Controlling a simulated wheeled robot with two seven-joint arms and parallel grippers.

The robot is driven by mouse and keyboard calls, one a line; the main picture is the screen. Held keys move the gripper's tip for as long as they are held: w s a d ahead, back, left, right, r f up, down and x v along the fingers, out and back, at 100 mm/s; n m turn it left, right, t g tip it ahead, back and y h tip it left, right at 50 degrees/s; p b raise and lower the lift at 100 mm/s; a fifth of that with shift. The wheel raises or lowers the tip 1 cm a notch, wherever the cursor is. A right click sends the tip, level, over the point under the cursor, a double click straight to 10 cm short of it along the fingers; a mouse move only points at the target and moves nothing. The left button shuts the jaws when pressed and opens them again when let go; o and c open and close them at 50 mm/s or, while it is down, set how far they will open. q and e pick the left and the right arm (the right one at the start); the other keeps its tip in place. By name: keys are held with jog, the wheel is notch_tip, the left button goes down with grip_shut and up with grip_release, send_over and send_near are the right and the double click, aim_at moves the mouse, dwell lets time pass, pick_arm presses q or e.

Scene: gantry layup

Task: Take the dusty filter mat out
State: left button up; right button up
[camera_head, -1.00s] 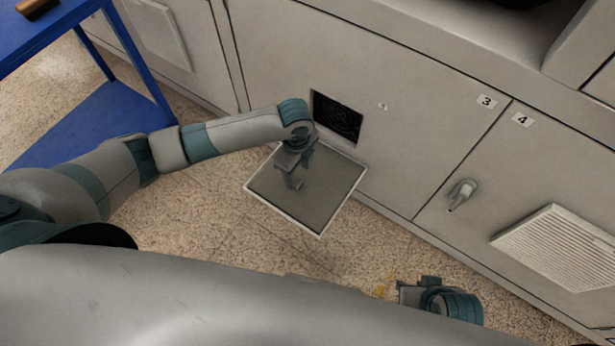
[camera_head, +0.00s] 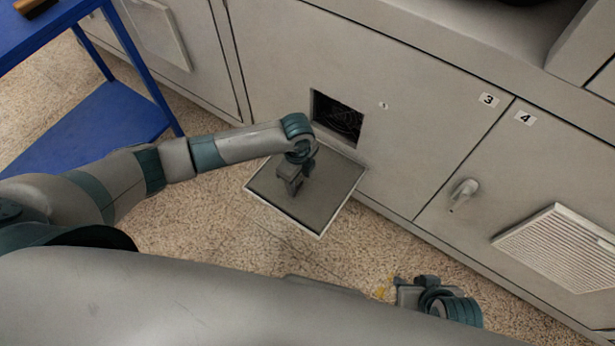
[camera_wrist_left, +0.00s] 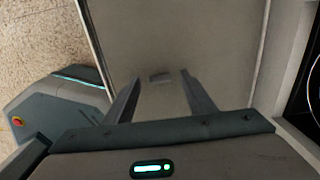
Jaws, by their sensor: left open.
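The dusty filter mat (camera_head: 325,208) is a flat grey-brown square. It lies inside the pale frame of the grille cover (camera_head: 318,235), which is swung down below the dark square opening (camera_head: 338,117) in the cabinet. My left gripper (camera_head: 290,188) is over the mat, pointing down at it. In the left wrist view my left gripper (camera_wrist_left: 160,84) has its fingers apart, with a small grey tab (camera_wrist_left: 160,77) on the mat between their tips. I cannot tell whether the fingers touch the mat. My right gripper (camera_head: 402,292) is low in the head view; its fingers are not clear.
A blue cart (camera_head: 110,120) stands at the left. The cabinet door to the right has a handle (camera_head: 463,194) and a closed white louvred grille (camera_head: 560,247). A fan shows inside the dark opening.

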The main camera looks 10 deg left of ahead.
jog(key=shift+s, duration=0.2)
pick_arm(q)
jog(key=c, duration=1.2)
grip_shut()
pick_arm(e)
jog(key=shift+w, duration=0.15)
jog(key=shift+w+r, duration=0.1)
jog(key=shift+w, duration=0.05)
